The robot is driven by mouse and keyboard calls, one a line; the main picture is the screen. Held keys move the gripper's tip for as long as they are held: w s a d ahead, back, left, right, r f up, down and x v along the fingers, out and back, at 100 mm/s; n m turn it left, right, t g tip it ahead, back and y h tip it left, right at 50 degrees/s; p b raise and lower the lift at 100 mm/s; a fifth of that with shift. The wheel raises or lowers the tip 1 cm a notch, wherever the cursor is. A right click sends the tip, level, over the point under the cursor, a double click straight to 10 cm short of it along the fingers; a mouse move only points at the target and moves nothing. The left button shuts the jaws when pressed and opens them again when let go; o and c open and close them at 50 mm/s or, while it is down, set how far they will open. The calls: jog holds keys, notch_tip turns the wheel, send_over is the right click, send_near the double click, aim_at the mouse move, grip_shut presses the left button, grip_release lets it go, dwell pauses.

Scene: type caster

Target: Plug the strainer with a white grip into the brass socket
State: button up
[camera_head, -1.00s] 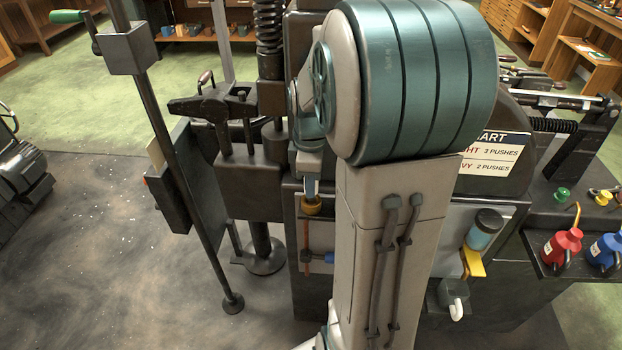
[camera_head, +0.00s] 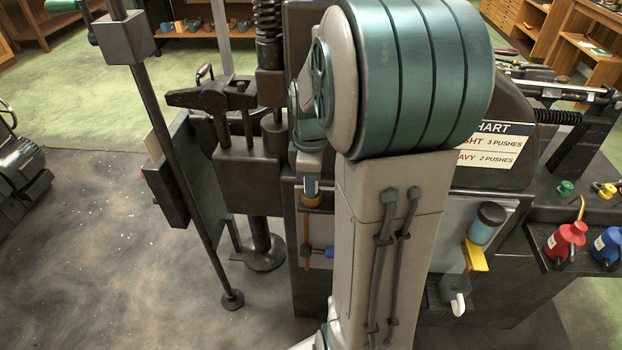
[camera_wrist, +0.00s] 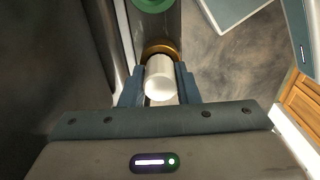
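The strainer's white grip (camera_wrist: 160,78) is a short, pale cylinder between the two blue-grey fingers of my gripper (camera_wrist: 159,88) in the wrist view. The fingers press on it from both sides. A brass ring (camera_wrist: 161,47), apparently the socket, lies right beyond the grip's far end and lines up with it. The strainer's body is hidden behind the grip, so I cannot tell how deep it sits.
A green ring (camera_wrist: 152,3) lies beyond the brass ring. A dark machine wall is close on the left in the wrist view. In the head view, a yellow bracket (camera_head: 474,257) holds a blue jar; red (camera_head: 565,243) and blue (camera_head: 607,247) bottles stand on a right-hand shelf.

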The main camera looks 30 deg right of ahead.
jog(key=o, duration=0.4)
jog(key=shift+o, duration=0.2)
notch_tip(320, 180, up, 14)
jog(key=shift+p, duration=0.4)
jog(key=shift+f, duration=0.1)
jog(key=s+a+f+m+t, duration=0.2)
jog(key=s+a+f+m, duration=0.4)
jog(key=s+a+m, duration=0.5)
jog(key=shift+s+a+f+t+p, duration=0.35)
jog(key=shift+s+a+t+p, duration=0.05)
jog(key=shift+s+a, duration=0.15)
